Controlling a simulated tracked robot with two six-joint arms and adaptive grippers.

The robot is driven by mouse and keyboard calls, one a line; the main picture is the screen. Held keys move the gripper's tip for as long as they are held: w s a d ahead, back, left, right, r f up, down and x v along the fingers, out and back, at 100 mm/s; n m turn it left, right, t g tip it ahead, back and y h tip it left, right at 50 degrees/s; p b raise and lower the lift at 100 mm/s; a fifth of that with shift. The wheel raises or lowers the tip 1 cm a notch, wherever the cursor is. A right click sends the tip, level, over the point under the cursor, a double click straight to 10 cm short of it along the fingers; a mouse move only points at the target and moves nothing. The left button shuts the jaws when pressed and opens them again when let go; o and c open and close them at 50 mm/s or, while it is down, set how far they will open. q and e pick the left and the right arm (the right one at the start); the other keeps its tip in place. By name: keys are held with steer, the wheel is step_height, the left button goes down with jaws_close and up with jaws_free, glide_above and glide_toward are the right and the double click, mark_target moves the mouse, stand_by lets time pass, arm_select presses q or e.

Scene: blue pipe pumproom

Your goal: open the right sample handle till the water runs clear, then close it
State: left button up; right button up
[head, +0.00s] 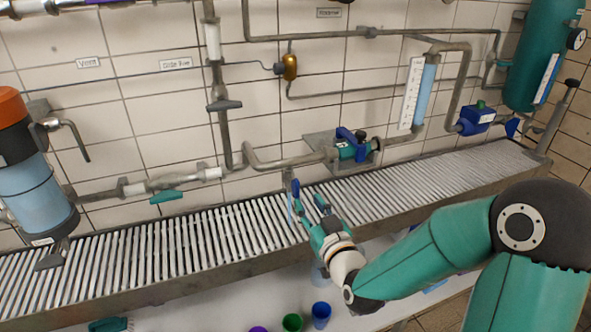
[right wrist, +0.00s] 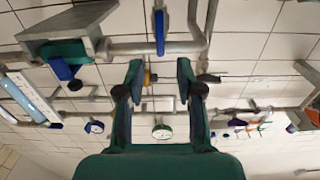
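The right sample tap's blue handle (head: 296,188) is a narrow lever at the lower end of a grey pipe, above the slatted trough. It hangs roughly straight down in the right wrist view (right wrist: 159,32). My right gripper (head: 309,202) is just below and right of it in the head view. In the right wrist view its two dark green fingers (right wrist: 159,70) are spread with nothing between them, and the handle appears beyond the tips, apparently apart from them. A thin light-blue streak shows below the handle; I cannot tell if it is water. My left gripper is not in view.
The slatted trough (head: 200,240) runs along the tiled wall. A green-and-blue valve (head: 352,147) sits right of the tap, a clear sight tube (head: 425,92) beyond. Blue (head: 321,315) and green (head: 292,322) cups stand below the front edge. A blue-bodied filter (head: 32,190) is at left.

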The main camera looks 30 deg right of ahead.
mark_target(298, 188)
steer(key=p+x, duration=0.2)
steer(key=x, duration=0.5)
steer(key=shift+w+r+p, duration=0.1)
steer(key=shift+p, duration=0.3)
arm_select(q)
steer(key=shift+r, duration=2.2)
arm_select(e)
steer(key=shift+w+d, duration=0.15)
steer(key=shift+w, duration=0.5)
